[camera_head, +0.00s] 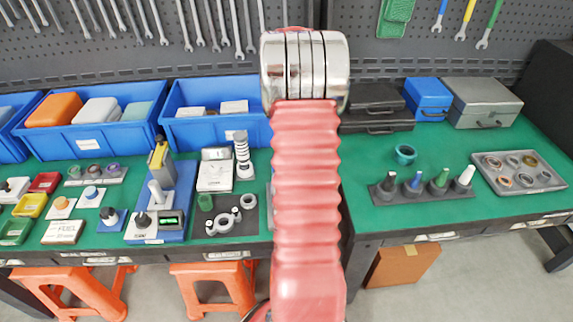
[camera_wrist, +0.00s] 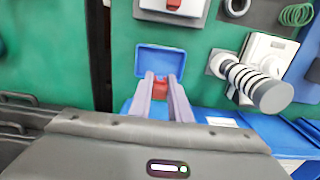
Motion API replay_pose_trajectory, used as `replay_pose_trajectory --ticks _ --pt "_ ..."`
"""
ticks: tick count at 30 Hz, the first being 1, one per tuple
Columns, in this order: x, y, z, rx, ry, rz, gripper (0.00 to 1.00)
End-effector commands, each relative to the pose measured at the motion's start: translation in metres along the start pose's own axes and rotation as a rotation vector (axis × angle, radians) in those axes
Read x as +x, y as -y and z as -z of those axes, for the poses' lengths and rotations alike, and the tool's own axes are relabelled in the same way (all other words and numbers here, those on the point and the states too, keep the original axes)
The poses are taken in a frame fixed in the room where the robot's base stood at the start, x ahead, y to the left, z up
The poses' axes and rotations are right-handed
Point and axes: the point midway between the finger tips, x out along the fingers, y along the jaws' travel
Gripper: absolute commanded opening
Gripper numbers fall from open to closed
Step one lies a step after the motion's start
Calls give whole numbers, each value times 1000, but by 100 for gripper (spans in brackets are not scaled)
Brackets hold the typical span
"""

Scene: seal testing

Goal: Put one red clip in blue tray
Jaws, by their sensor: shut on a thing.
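My gripper (camera_wrist: 162,84) is in the wrist view, with its two pale fingers shut on a small red clip (camera_wrist: 158,97). Much of the clip is hidden between the fingers. The small blue tray (camera_wrist: 146,51) lies on the green bench just beyond the fingertips, which overlap its near edge in the picture. The inside of the tray that shows looks empty; its near part is covered by the fingers. Whether the clip touches the tray I cannot tell. In the head view my red arm hides the gripper, and I cannot make out the clip or the small tray there.
A grey-white holder (camera_wrist: 147,14) with a red piece on it lies above the tray in the wrist view. A white block with a ribbed cylinder (camera_wrist: 270,95) is close on the right. Big blue bins (camera_head: 120,144) line the bench's back. A gap splits the benches.

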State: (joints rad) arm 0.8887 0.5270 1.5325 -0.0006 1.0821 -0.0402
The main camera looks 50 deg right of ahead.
Motion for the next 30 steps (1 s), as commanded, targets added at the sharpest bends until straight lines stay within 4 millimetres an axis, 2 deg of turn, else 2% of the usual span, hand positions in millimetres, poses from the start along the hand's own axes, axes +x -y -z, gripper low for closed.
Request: replay_pose_trajectory --ticks 10,13,23,30 --pt "51 0 0 0 2 0 0" --pt "57 0 0 0 0 0 0" --pt "59 0 0 0 0 0 0" --pt "86 0 -1 0 3 0 0"
